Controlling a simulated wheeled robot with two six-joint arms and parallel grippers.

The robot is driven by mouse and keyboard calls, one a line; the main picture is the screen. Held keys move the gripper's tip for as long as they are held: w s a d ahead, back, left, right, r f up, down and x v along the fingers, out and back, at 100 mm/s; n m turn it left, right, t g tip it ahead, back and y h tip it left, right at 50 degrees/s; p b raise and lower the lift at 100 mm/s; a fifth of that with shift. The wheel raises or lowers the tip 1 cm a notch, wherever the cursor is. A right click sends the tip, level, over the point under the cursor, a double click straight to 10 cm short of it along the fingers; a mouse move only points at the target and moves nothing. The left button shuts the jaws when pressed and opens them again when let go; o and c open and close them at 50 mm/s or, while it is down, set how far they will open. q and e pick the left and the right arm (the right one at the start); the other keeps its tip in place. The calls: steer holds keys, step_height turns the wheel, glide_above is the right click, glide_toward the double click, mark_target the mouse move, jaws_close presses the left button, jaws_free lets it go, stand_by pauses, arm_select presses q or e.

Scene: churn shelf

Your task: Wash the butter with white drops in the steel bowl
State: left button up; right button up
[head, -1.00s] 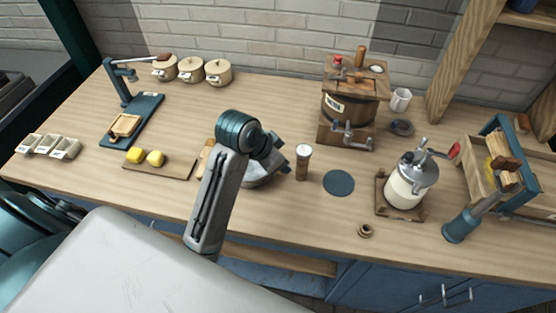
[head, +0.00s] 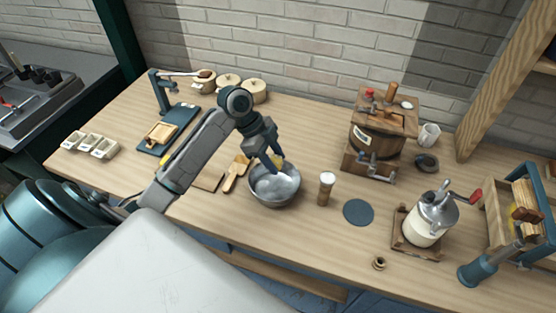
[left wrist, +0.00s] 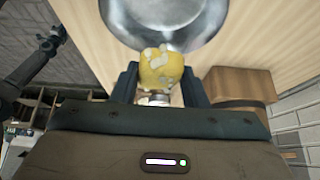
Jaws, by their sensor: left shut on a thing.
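My left gripper (head: 276,161) is shut on a yellow lump of butter (head: 282,160) and points down at the back rim of the steel bowl (head: 287,200). In the left wrist view the butter (left wrist: 160,70), with whitish drops on it, sits between the two fingers of the gripper (left wrist: 160,82). The steel bowl (left wrist: 150,38) lies just beyond it there, and its inside looks pale grey. I cannot tell whether the butter touches the bowl.
A wooden paddle (head: 235,175) lies left of the bowl; a jar with a white lid (head: 326,188) stands close on its right. A dark round mat (head: 358,211), a wooden churn (head: 372,140) and a cream-coloured jar churn (head: 430,222) stand further right. My left arm hides part of the butter board (head: 208,181).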

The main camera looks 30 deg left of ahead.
arm_select(q)
steer(key=shift+f+b, duration=2.05)
steer(key=shift+f, duration=0.25)
steer(key=shift+f+b, duration=1.5)
steer(key=shift+f, duration=1.55)
steer(key=shift+s+a, duration=0.1)
steer(key=shift+a, duration=0.2)
steer(key=shift+d+p, duration=0.3)
steer(key=shift+p, duration=0.15)
steer(key=shift+a, duration=0.3)
steer(key=shift+r+p, duration=0.15)
steer(key=shift+p, duration=0.2)
steer(key=shift+r+p, duration=3.3)
steer(key=shift+r, duration=0.35)
